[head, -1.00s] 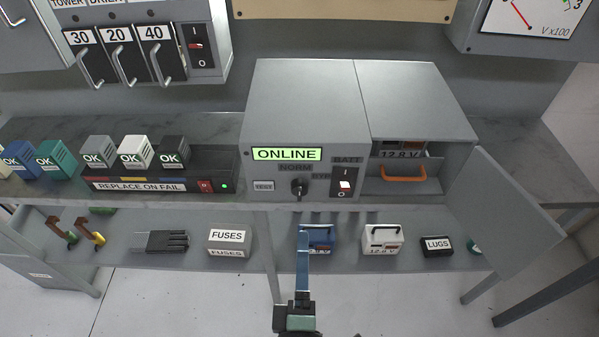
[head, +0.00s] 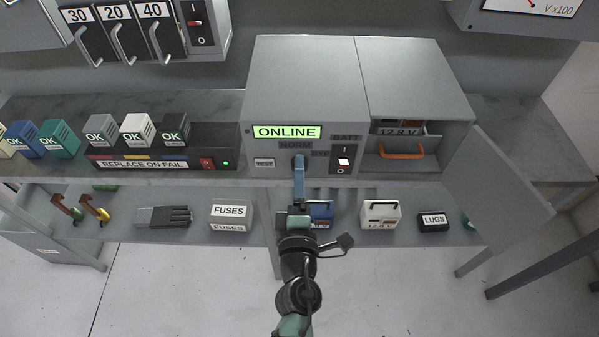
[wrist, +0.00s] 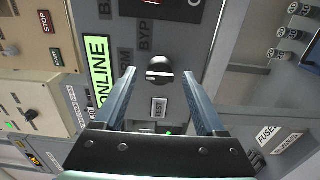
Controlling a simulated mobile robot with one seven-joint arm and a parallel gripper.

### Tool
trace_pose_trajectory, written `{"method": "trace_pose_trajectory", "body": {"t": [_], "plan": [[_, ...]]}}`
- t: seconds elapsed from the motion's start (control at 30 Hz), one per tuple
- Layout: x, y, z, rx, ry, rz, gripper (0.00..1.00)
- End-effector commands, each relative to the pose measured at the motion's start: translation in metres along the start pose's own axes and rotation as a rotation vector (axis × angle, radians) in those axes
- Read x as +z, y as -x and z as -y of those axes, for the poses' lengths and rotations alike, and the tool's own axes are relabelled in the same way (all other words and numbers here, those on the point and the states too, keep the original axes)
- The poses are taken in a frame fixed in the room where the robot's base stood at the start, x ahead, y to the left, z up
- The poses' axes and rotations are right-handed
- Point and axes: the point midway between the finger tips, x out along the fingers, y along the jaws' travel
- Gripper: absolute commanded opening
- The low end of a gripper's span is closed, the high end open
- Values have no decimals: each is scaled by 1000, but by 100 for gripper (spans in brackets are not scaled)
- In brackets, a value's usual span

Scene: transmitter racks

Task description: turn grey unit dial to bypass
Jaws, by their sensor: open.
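The grey unit (head: 303,85) stands on the shelf with a lit green ONLINE display (head: 287,132). Its small black dial (wrist: 159,70) shows in the wrist view, with the NORM and BYP labels beside it. The dial's pale mark appears to face NORM. My gripper (wrist: 160,74) is open, its blue fingertips on either side of the dial in that view; I cannot tell whether they touch it. In the head view my gripper (head: 299,162) is in front of the dial and mostly hides it.
Right of the dial is a BATT rocker switch (head: 343,160); left is a TEST button (head: 264,162). An open door (head: 497,190) sticks out at the right. A blue block (head: 320,212) and a white battery (head: 380,214) sit on the lower shelf near my arm.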

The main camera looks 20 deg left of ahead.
Motion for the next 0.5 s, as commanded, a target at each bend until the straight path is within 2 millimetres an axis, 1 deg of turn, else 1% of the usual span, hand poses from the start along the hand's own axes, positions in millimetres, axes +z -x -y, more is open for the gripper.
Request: {"method": "trace_pose_trajectory", "body": {"t": [0.1,0.4,0.43,0.5], "plan": [[0,-7,0,1,0,0,73],[0,-9,0,-1,-1,0,73],[0,-9,0,-1,-1,0,71],[0,-9,0,-1,-1,0,58]]}}
